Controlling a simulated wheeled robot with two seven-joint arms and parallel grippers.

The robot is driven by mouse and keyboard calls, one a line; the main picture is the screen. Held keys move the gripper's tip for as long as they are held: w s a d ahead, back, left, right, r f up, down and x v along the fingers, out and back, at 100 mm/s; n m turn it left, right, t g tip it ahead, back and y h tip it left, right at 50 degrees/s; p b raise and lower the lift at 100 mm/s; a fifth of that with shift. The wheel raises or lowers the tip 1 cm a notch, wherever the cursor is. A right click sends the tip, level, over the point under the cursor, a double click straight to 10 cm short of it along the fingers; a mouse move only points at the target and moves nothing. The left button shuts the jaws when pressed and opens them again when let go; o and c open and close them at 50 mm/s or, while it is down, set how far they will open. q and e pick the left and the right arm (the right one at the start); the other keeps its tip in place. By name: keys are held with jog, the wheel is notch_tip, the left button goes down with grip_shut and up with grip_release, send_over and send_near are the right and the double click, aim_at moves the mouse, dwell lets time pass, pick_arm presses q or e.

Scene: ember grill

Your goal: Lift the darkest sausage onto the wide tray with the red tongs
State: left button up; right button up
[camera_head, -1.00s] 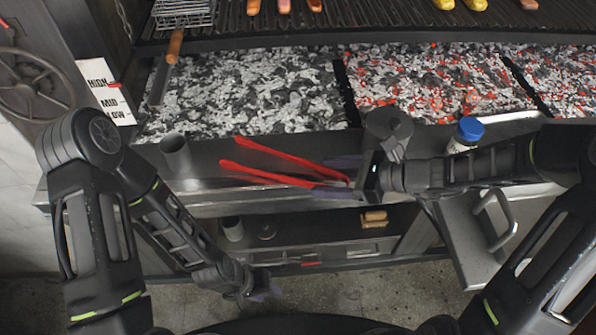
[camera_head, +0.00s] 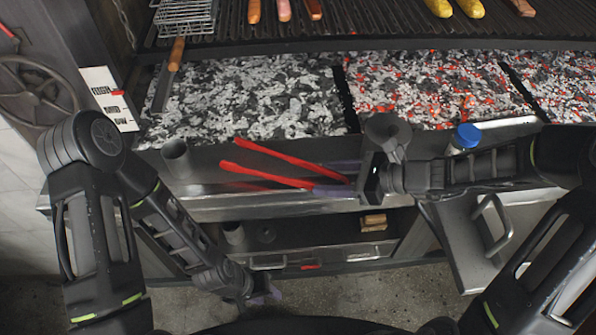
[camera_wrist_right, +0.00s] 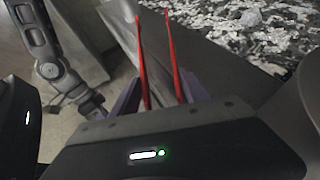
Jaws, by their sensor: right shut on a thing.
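Several sausages lie on the dark grill grate at the top of the head view. Three are on the left, among them a pink one (camera_head: 284,10) and a reddish one (camera_head: 314,9). On the right are yellow ones (camera_head: 470,8) and a brown one (camera_head: 521,7). My right gripper (camera_head: 345,178) is shut on the red tongs (camera_head: 268,166), which point left above the front ledge. The tongs' two arms are spread apart; they also show in the right wrist view (camera_wrist_right: 141,62). My left gripper (camera_head: 262,297) hangs low on the left, away from the grill. I cannot make out the wide tray.
Grey coals (camera_head: 250,95) and glowing coals (camera_head: 430,85) lie below the grate. A wire basket (camera_head: 186,18) with a wooden handle is at the upper left. A blue-capped container (camera_head: 468,137) and a metal cup (camera_head: 176,155) stand along the ledge.

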pick_arm(q)
notch_tip(320, 180, up, 6)
jog(key=p, duration=0.6)
jog(key=shift+s+a+r, duration=0.15)
jog(key=shift+s+a, duration=0.1)
jog(key=shift+s, duration=0.1)
pick_arm(e)
notch_tip(320, 180, up, 8)
jog(key=shift+r, duration=0.15)
pick_arm(q)
jog(key=shift+r, duration=0.15)
pick_arm(e)
jog(key=shift+r, duration=0.15)
